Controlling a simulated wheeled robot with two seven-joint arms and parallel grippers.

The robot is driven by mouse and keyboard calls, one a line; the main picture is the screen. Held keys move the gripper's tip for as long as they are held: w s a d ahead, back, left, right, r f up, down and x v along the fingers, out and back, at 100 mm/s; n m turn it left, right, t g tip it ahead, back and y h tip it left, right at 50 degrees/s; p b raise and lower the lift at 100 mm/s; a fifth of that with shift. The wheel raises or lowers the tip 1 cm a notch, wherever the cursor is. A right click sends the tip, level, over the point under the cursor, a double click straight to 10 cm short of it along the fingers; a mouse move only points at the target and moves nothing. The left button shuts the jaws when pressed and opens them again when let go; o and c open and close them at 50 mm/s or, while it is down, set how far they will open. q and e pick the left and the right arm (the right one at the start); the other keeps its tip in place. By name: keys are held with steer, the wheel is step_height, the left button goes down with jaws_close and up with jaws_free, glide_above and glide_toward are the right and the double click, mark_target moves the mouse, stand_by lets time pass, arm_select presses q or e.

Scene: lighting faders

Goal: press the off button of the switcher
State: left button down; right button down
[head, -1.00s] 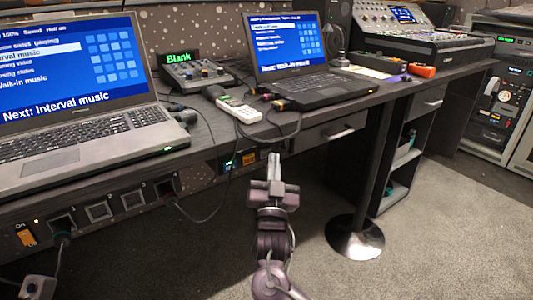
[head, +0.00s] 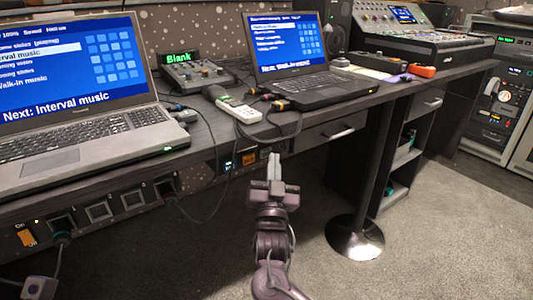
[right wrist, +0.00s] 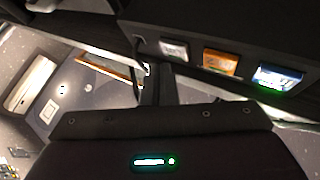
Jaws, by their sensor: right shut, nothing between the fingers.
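I cannot tell for sure which device is the switcher. A small grey console (head: 194,75) with a green "Blank" display stands at the back of the desk between the two laptops. A white strip-like unit (head: 240,109) with cables lies near the desk's front edge. My right gripper (head: 274,160) is shut and empty, in front of the desk edge and apart from both devices. In the right wrist view, its dark body fills the bottom, and an orange panel switch (right wrist: 220,63) and a lit panel module (right wrist: 277,78) show above. My left gripper is out of view.
A large laptop (head: 75,85) stands at left and a smaller laptop (head: 290,60) behind the white unit. Cables run over the desk edge. A mixing console (head: 425,45) is at the back right. A table leg (head: 370,170) stands right of my gripper; carpet lies open beyond.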

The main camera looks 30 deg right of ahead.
steer(key=shift+w, duration=0.1)
stand_by(0.4)
steer(key=shift+w, duration=0.35)
steer(key=shift+w, duration=0.2)
stand_by(0.4)
steer(key=shift+w, duration=0.1)
stand_by(0.4)
steer(key=shift+s+p, duration=0.5)
steer(key=shift+s, duration=0.25)
